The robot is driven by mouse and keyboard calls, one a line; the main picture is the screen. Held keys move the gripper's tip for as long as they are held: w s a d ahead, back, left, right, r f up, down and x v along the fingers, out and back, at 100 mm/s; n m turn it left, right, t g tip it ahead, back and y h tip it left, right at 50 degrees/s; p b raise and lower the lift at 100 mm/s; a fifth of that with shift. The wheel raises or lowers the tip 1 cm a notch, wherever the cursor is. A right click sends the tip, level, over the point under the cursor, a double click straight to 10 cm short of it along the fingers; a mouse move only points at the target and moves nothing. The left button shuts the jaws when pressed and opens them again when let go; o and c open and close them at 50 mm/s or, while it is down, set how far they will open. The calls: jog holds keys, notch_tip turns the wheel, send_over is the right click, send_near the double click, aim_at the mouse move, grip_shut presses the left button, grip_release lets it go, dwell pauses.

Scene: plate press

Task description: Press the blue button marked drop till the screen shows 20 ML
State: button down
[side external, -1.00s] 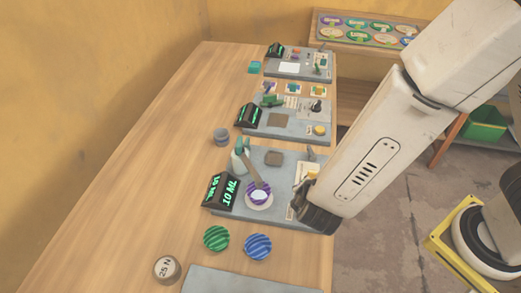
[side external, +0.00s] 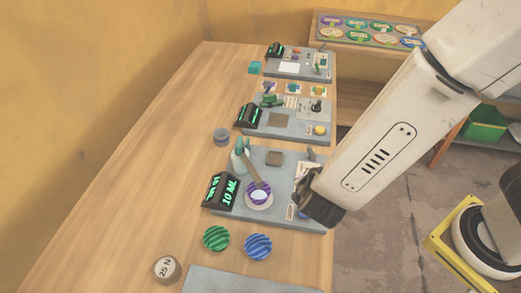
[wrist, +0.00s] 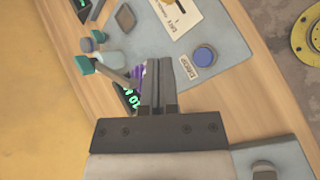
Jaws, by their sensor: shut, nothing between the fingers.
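The blue button (wrist: 205,54) sits on the grey press plate (wrist: 225,35), beside a small label (wrist: 197,66) in the wrist view. In the side view my gripper mostly hides the button. My gripper (wrist: 158,62) is shut and empty; its fingertips are left of the button in the wrist view, apart from it in the picture. In the side view the gripper's dark end (side external: 320,209) is over the right edge of the plate. The screen (side external: 229,191) reads 10 ML in green. A purple-and-white striped dish (side external: 259,195) sits beside it beneath a dropper arm (side external: 255,172).
A green striped disc (side external: 216,238) and a blue striped disc (side external: 257,247) lie on the wooden table in front. A round block marked 25 N (side external: 166,269) is near the front left. Two more grey stations (side external: 288,118) stand behind. The table's left side is clear.

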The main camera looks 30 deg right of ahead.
aim_at(303, 215)
jog(key=shift+f, duration=4.05)
jog(key=shift+f, duration=0.8)
jog(key=shift+r, duration=0.8)
jog(key=shift+r, duration=0.1)
dwell(0.3)
jog(key=shift+r, duration=2.4)
jog(key=shift+d, duration=0.1)
